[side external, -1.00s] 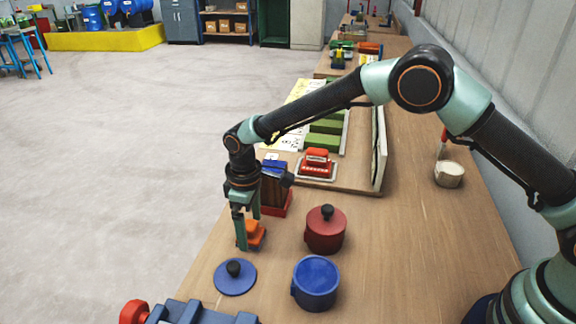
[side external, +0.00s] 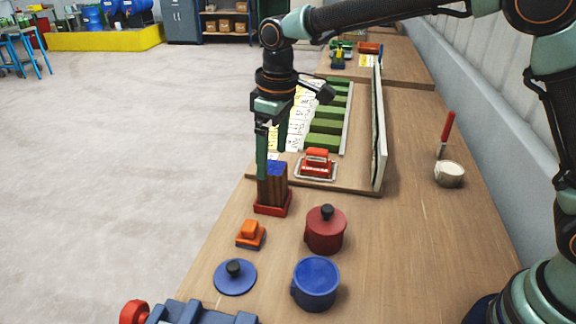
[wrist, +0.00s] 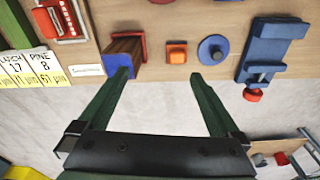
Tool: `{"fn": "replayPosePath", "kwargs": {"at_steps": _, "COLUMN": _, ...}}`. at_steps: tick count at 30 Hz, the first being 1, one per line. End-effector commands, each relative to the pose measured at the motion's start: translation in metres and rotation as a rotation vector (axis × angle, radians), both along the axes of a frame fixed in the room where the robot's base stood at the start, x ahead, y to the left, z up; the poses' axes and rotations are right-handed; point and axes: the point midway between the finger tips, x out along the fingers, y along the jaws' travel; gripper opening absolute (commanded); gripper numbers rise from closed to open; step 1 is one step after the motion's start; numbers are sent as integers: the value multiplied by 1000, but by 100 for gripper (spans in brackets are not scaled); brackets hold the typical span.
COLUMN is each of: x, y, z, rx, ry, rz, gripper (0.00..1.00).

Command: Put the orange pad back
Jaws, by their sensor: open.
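The orange pad (side external: 250,234) rests on the bench near its left edge, with a raised orange grip on top and a blue layer showing below it. It also shows in the wrist view (wrist: 176,52), beyond the fingertips. My gripper (side external: 272,163) is open and empty, high above the bench. In the side view its fingers overlap the brown block with a blue top (side external: 276,188), which stands in a red holder (side external: 272,209). In the wrist view my gripper (wrist: 160,73) has its fingers wide apart, the left tip overlapping the block's blue end.
A blue lid (side external: 235,279) lies in front of the pad. A red lidded pot (side external: 326,231) and an open blue pot (side external: 316,284) stand to its right. A red object on a pale tray (side external: 317,162) sits farther back. A blue vise (wrist: 272,48) is near the bench edge.

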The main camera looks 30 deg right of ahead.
Motion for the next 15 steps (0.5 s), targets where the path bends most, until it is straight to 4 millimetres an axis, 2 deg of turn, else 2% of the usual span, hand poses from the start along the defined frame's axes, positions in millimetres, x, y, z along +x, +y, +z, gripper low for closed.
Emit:
{"fn": "replayPosePath", "kwargs": {"at_steps": 1, "x": -6, "y": -17, "z": 16, "rx": 12, "ry": -26, "rz": -40, "gripper": 99}}
{"fn": "replayPosePath", "kwargs": {"at_steps": 6, "x": -31, "y": -66, "z": 51, "rx": 45, "ry": -97, "rz": -167, "gripper": 99}}
{"fn": "replayPosePath", "kwargs": {"at_steps": 10, "x": -57, "y": -100, "z": 69, "rx": 69, "ry": -153, "rz": -263, "gripper": 99}}
{"fn": "replayPosePath", "kwargs": {"at_steps": 15, "x": -95, "y": -139, "z": 80, "rx": 98, "ry": -228, "rz": -386, "gripper": 99}}
